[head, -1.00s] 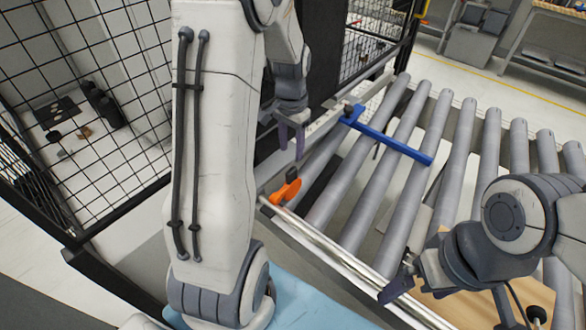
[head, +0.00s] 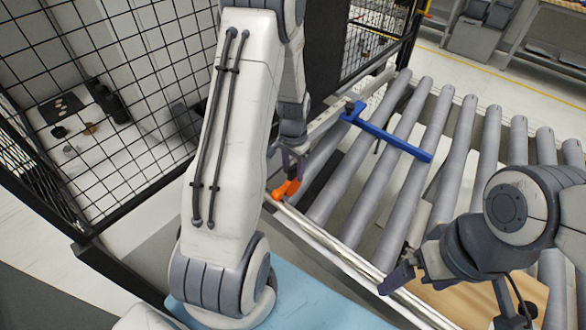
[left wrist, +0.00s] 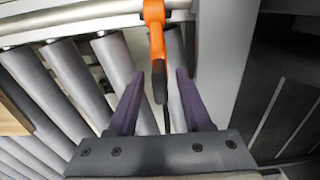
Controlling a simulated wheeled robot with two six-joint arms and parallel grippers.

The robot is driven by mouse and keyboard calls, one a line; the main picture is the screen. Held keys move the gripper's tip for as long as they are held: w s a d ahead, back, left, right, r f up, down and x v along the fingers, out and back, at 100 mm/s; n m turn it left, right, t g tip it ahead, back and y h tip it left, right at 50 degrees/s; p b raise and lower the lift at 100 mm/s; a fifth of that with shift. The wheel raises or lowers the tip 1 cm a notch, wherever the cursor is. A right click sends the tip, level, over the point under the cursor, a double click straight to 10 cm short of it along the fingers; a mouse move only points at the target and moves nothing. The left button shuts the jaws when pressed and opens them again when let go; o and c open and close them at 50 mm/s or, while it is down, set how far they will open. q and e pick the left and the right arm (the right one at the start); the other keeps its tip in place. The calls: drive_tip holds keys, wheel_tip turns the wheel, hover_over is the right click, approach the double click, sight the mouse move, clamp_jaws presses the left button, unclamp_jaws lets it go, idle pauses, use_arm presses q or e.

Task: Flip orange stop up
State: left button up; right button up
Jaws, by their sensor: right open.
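The orange stop (head: 286,188) sits at the near left corner of the roller conveyor, beside the front rail. My left gripper (head: 292,165) is right above and behind it, partly covering it. In the left wrist view the orange stop (left wrist: 156,35) comes down from the top edge, with a dark tip between the two purple fingers of my left gripper (left wrist: 158,95). The fingers are spread with gaps on both sides of the stop. My right gripper (head: 390,283) is open and empty near the front rail at the right.
A blue bar (head: 387,131) lies across the far rollers (head: 400,180). A wooden board (head: 490,300) is under my right arm. A black mesh fence (head: 130,90) stands at the left. A light blue surface (head: 310,305) lies in front of the conveyor.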

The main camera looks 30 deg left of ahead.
use_arm(q)
clamp_jaws()
idle(1.3)
